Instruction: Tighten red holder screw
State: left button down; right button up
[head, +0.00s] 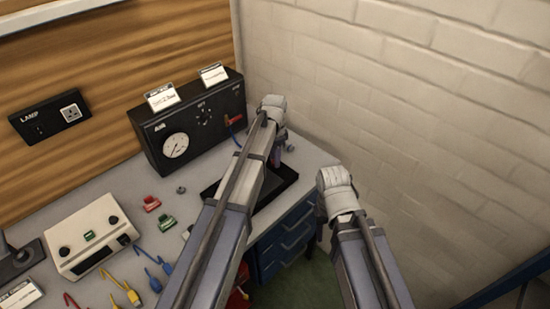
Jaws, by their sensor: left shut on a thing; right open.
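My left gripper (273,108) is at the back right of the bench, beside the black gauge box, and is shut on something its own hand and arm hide. Behind my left forearm a small bluish-red part (288,147) shows at the back of a black tray (283,186). I cannot tell whether it is the red holder, and I cannot make out a screw. My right gripper (335,183) is open and empty, right of the tray and past the bench's edge.
The black box (172,137) has a gauge, switches, a red part and two cards. Red and green clips (151,203), a small nut (181,189), a white meter box (92,236) and coloured leads (154,277) lie left. Blue drawers (291,240) stand below; a brick wall is right.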

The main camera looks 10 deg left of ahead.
pick_arm(q)
jog(key=shift+w+m, duration=0.15)
jog(key=shift+m, duration=1.05)
jog(key=c, duration=0.8)
grip_release()
jog(key=shift+c, duration=0.2)
jog(key=shift+r, duration=0.15)
notch_tip(320, 180, up, 8)
jog(key=p, duration=0.8)
jog(key=shift+f, duration=0.2)
